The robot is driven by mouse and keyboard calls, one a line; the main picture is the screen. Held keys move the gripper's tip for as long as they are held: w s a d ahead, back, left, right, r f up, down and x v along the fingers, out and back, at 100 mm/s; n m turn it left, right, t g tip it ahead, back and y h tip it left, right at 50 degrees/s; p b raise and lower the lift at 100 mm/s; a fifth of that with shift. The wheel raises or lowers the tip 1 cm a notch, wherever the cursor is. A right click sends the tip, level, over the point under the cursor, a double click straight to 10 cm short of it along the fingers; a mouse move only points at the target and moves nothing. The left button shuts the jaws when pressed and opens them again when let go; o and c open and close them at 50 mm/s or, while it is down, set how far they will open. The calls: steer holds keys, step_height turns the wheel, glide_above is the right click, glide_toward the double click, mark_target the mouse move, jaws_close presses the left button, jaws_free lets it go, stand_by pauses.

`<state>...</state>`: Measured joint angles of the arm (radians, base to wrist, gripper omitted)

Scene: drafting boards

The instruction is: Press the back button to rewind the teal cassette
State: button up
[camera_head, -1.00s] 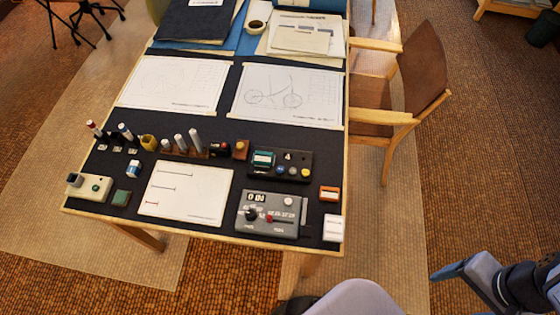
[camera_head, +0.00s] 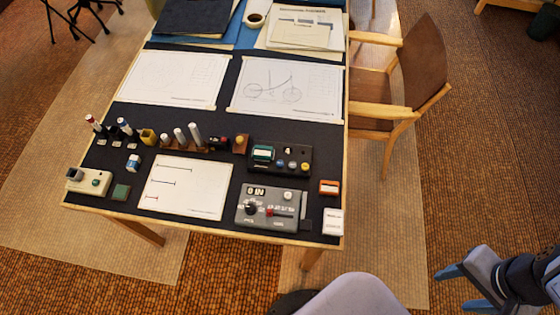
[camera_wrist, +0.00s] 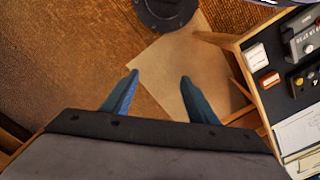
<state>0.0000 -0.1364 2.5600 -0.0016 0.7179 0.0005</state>
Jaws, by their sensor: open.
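A black player box (camera_head: 294,172) lies on the right part of the dark drafting board. The teal cassette (camera_head: 263,153) sits in its left side. A small display showing 4 (camera_head: 287,150) is beside the cassette. A row of round buttons in blue, grey and yellow (camera_head: 305,166) is along its front; which is the back button I cannot read. My gripper (camera_head: 457,290) is open and empty, at the lower right over the floor, well apart from the table. In the wrist view my gripper (camera_wrist: 160,76) shows two blue fingers spread apart; part of the player box (camera_wrist: 313,75) shows at the right edge.
A grey control box (camera_head: 268,209) with knobs and a slider is in front of the player. An orange block (camera_head: 329,187) and a white block (camera_head: 333,221) stand at the board's right edge. Bottles and stamps line the left. A wooden chair (camera_head: 400,90) stands right of the table.

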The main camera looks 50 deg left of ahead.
jaws_close()
stand_by(1.4)
